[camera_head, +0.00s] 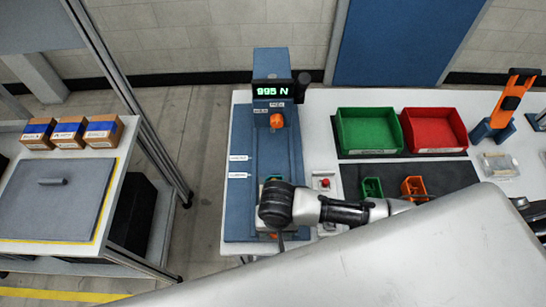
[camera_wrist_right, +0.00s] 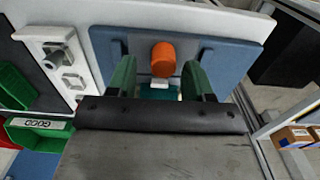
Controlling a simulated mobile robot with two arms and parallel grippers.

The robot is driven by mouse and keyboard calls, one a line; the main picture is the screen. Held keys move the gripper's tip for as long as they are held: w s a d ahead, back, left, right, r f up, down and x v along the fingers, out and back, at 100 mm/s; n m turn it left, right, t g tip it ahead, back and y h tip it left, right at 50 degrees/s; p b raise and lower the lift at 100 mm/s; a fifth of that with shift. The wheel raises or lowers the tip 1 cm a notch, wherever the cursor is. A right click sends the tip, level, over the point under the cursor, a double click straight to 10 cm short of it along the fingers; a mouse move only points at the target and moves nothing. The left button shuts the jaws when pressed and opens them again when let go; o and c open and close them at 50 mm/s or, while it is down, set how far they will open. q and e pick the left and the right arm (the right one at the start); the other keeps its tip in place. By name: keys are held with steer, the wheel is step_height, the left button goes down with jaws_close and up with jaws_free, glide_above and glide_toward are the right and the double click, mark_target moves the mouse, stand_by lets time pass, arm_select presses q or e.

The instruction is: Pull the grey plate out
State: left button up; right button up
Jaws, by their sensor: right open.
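A flat grey plate (camera_head: 45,212) lies on the left bench in the head view, with a short grey cylinder on top. My right gripper is open above the near end of the blue fixture (camera_head: 241,150); my own wrist hides most of it in the head view. In the right wrist view its green fingers (camera_wrist_right: 156,76) stand apart on either side of an orange knob (camera_wrist_right: 163,59). The knob stands over a grey part of the blue fixture, with a teal piece between the fingers. Contact cannot be told. My left gripper is not in view.
The fixture has a column with a green display (camera_head: 271,92) reading 995 N. Green (camera_head: 368,131) and red (camera_head: 434,131) bins stand to its right, with smaller bins in front. Three boxes (camera_head: 70,133) stand behind the plate. A gap of floor separates the benches.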

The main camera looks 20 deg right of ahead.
steer(key=shift+a+r, duration=0.15)
steer(key=shift+r, duration=0.7)
steer(key=shift+w+r, duration=0.1)
steer(key=shift+r, duration=1.45)
